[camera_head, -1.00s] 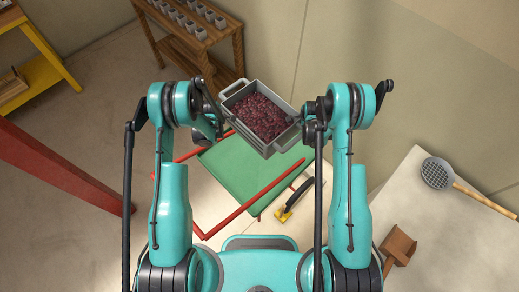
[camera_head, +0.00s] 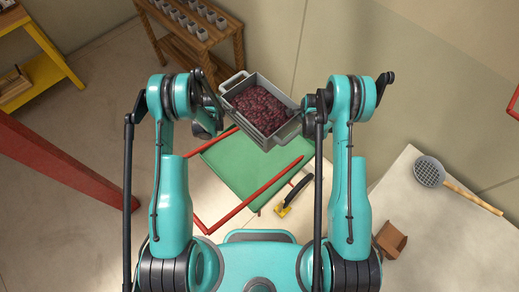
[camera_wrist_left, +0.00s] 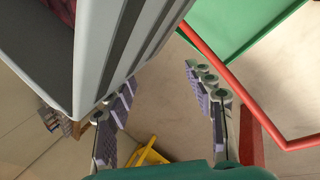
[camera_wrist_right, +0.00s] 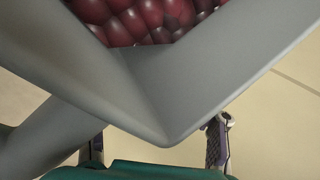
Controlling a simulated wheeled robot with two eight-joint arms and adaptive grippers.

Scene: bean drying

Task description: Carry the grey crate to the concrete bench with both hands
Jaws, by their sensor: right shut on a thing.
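The grey crate (camera_head: 272,139), full of dark red beans (camera_head: 260,108), is held up between my two arms and sits tilted in the head view. My right gripper (camera_head: 308,108) is shut on the crate at its right side; in the right wrist view the crate's corner (camera_wrist_right: 165,125) hides much of the grip. My left gripper (camera_wrist_left: 162,82) is open, its fingers apart with nothing between them, and the crate wall (camera_wrist_left: 98,50) is close beside one finger. The pale concrete bench (camera_head: 385,208) is at the right.
A strainer (camera_head: 430,172) and a brown scoop (camera_head: 390,240) lie on the bench. A green panel with red rails (camera_head: 235,172) and a yellow-and-black tool (camera_head: 293,195) are below the crate. A wooden rack (camera_head: 200,45) stands behind, and a red post (camera_head: 60,160) at the left.

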